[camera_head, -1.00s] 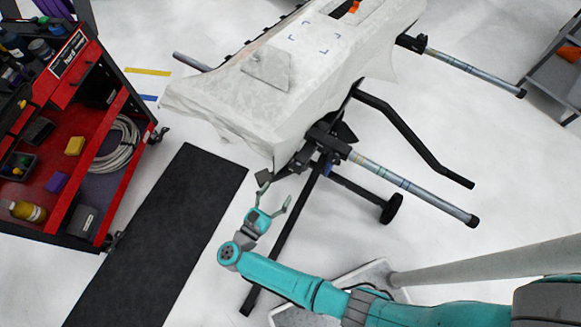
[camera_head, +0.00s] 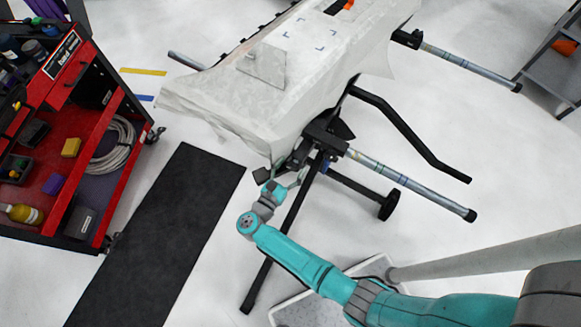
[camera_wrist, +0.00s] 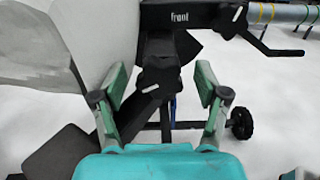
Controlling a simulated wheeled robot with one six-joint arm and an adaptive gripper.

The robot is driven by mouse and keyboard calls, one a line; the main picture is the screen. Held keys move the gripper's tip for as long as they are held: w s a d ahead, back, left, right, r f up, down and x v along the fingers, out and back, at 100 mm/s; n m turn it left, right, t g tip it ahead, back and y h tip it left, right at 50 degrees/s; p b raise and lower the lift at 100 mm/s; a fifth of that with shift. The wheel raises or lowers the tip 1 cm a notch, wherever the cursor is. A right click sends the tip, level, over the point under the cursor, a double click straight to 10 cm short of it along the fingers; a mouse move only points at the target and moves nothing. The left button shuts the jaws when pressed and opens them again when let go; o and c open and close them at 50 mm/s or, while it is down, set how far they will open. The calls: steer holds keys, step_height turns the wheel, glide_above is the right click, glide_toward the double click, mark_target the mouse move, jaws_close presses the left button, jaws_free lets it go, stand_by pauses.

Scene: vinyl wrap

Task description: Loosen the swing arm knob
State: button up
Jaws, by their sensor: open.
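A black bracket (camera_wrist: 190,16) marked "front" is at the top of the wrist view, at the near end of the wrapped stand. Below it, a dark knob-like part (camera_wrist: 158,80) appears between the fingers; I cannot tell for sure that it is the swing arm knob. My gripper (camera_wrist: 163,78) is open, one finger on each side of this part in the picture, with no clear contact. In the head view my gripper (camera_head: 283,183) is just below the stand's near end, and the knob is hard to make out among the dark parts.
The stand carries a body in pale wrap (camera_head: 230,100). A black bent bar (camera_head: 405,132) and a grey tube (camera_head: 410,183) stick out to the right. A black leg (camera_head: 275,250) runs beside my arm. A red tool cart (camera_head: 75,140) and black mat (camera_head: 160,235) are left.

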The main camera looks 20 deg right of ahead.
steer(key=c, duration=1.1)
steer(key=shift+c, duration=0.2)
steer(key=shift+n, duration=0.3)
steer(key=n, duration=0.3)
steer(key=shift+w+a, duration=0.1)
steer(key=shift+w+n, duration=0.1)
steer(key=shift+n, duration=1.9)
steer(key=o, duration=1.1)
steer(key=shift+f, duration=0.1)
steer(key=shift+o, duration=0.2)
